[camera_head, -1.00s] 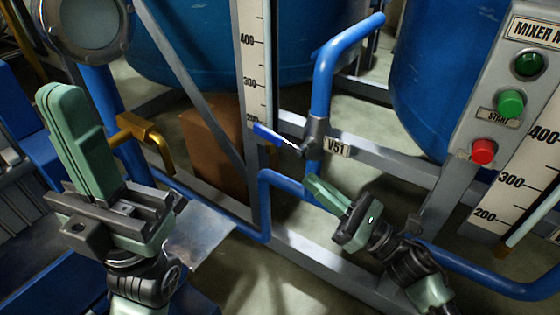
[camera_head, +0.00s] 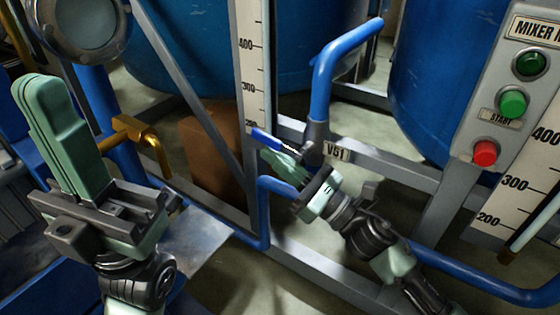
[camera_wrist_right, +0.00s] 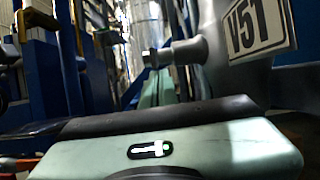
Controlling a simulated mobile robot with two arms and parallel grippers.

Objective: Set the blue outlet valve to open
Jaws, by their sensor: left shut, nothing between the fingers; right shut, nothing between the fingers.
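The blue valve handle (camera_head: 268,139) sticks out to the left from the valve body (camera_head: 316,135) on a blue pipe, by the V51 tag (camera_head: 337,152). In the right wrist view the V51 tag (camera_wrist_right: 257,28) shows large, beside a grey valve stem (camera_wrist_right: 175,54). My right gripper (camera_head: 270,158) is shut and empty, its fingertips just below the handle; I cannot tell whether they touch it. Its green fingers (camera_wrist_right: 158,90) are partly hidden in the wrist view. My left gripper (camera_head: 35,85) is shut and empty, pointing up at the far left, away from the valve.
Blue pipes (camera_head: 345,45) run above and below the valve. A control panel (camera_head: 480,115) with green and red buttons stands at the right. Grey frame rails, blue tanks (camera_head: 450,80) and a white scale (camera_head: 251,75) surround the valve. A yellow tap (camera_head: 135,130) is near my left gripper.

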